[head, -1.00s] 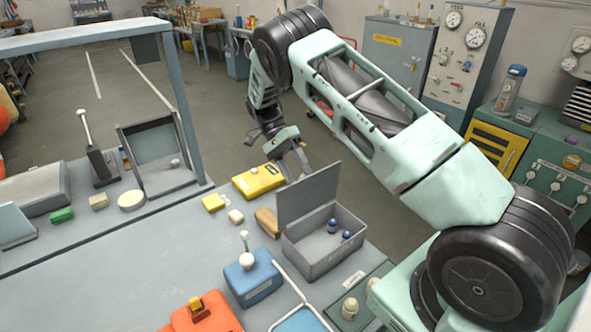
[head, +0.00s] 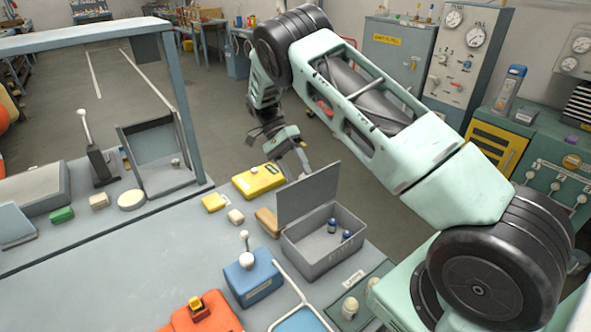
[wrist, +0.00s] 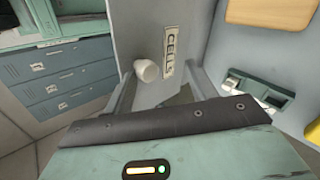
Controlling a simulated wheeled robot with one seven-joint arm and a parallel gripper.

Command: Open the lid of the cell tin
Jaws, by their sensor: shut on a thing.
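The cell tin (head: 322,252) is a grey open-topped box on the bench, right of centre in the head view. Its grey lid (head: 308,193) stands raised, roughly upright, along its far side. Two small blue-capped cells (head: 339,230) show inside. In the wrist view the lid (wrist: 180,18) fills the upper middle, with a CELLS label (wrist: 170,52) and a pale round knob (wrist: 146,70). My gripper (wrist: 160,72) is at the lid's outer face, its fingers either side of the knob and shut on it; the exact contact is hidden. In the head view my gripper (head: 304,162) is behind the lid.
A yellow box (head: 259,181) and a tan block (head: 267,221) lie left of the tin. A blue box with a white-knobbed lever (head: 252,280) stands at its front left. A green tray with pale knobs (head: 360,300) lies at front right. My arm spans the right side.

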